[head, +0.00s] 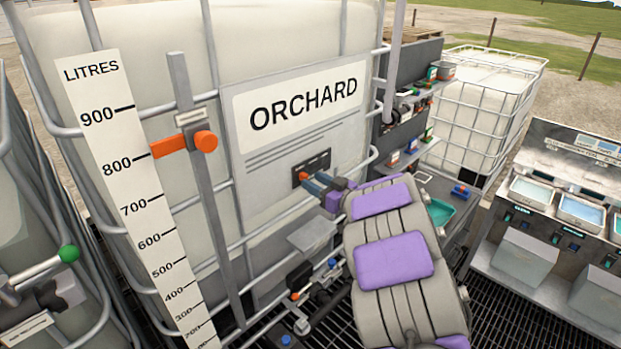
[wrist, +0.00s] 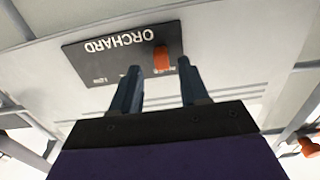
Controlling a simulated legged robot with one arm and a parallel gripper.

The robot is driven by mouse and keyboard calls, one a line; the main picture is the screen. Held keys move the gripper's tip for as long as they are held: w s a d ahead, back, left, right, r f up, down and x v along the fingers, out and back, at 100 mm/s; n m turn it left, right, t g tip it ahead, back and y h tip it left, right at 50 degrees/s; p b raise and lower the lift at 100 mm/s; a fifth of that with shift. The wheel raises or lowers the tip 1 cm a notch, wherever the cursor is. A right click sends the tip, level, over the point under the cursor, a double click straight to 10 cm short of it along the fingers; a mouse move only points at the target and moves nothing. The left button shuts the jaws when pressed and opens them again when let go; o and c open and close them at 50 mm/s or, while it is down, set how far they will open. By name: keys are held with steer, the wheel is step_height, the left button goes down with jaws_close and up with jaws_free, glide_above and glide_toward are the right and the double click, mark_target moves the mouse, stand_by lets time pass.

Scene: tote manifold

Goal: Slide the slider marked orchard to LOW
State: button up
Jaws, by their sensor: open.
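The slider plate marked ORCHARD, a dark panel (head: 322,161), is on the front of the large white tank. It shows upside down in the wrist view (wrist: 108,66). Its orange slider knob (wrist: 161,58) sits toward the right end of the plate there; in the head view the knob (head: 303,175) is at the plate's left part. My gripper (wrist: 158,69) is open, its two blue-grey fingers pointing at the plate with the knob in line with the gap. In the head view my gripper (head: 310,182) is right by the knob. Contact cannot be told, and the small end labels are unreadable.
A litre scale (head: 137,190) and an orange level pointer (head: 205,141) stand left of the plate. A green-knobbed lever (head: 68,254) is at far left. Pipes and valves (head: 300,280) lie below. A shelf (head: 405,155) and trays (head: 530,192) are at right.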

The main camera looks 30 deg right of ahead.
steer(key=shift+x, duration=1.15)
steer(key=shift+r, duration=0.1)
steer(key=shift+c, duration=0.3)
jaws_close()
